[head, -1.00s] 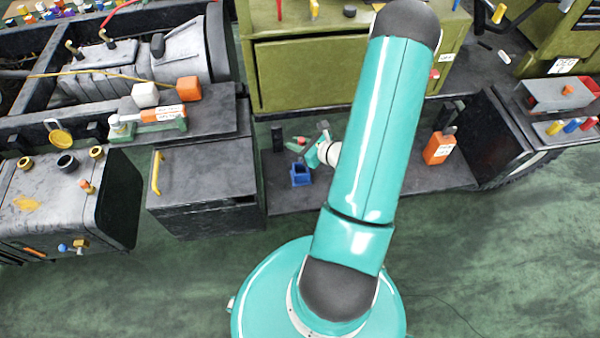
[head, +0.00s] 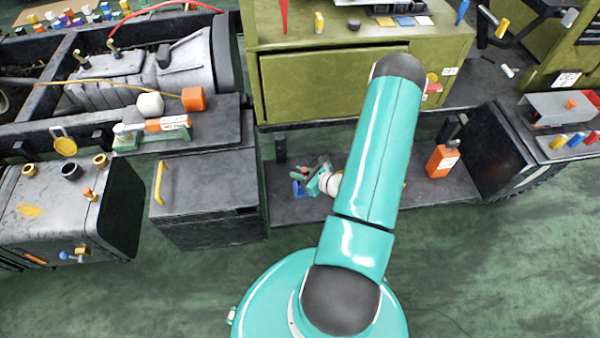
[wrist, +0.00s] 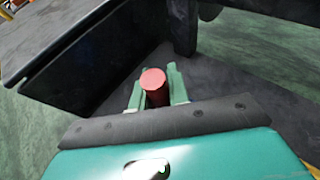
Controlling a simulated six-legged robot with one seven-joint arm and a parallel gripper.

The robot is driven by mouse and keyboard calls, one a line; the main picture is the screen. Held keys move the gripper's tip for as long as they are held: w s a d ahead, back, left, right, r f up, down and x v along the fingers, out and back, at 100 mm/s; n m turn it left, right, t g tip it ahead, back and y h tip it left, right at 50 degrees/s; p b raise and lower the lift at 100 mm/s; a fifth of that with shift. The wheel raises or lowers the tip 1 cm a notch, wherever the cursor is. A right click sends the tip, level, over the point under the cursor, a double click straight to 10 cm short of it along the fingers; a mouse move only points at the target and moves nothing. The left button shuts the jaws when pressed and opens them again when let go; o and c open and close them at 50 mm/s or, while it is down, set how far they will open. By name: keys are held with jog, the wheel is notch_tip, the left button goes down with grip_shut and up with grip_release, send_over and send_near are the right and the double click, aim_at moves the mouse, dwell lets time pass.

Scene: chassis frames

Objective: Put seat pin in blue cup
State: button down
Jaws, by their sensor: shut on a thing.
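The seat pin (wrist: 153,80) is a red round piece in the wrist view, standing between the two green fingers of my gripper (wrist: 157,90). My gripper is shut on it. In the head view my gripper (head: 311,178) is low over the dark shelf, right at the blue cup (head: 298,188). It partly covers the cup, so I cannot tell whether the pin is above the cup or beside it. The cup does not show in the wrist view.
The dark shelf (head: 292,211) has an orange bottle (head: 442,160) at its right. A dark box with a yellow handle (head: 158,183) stands left of the shelf. An olive cabinet (head: 350,85) rises behind. The shelf's front edge drops to the green floor.

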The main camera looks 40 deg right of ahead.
jog(key=c, duration=1.3)
grip_release()
jog(key=shift+f, duration=0.15)
jog(key=shift+c, duration=0.2)
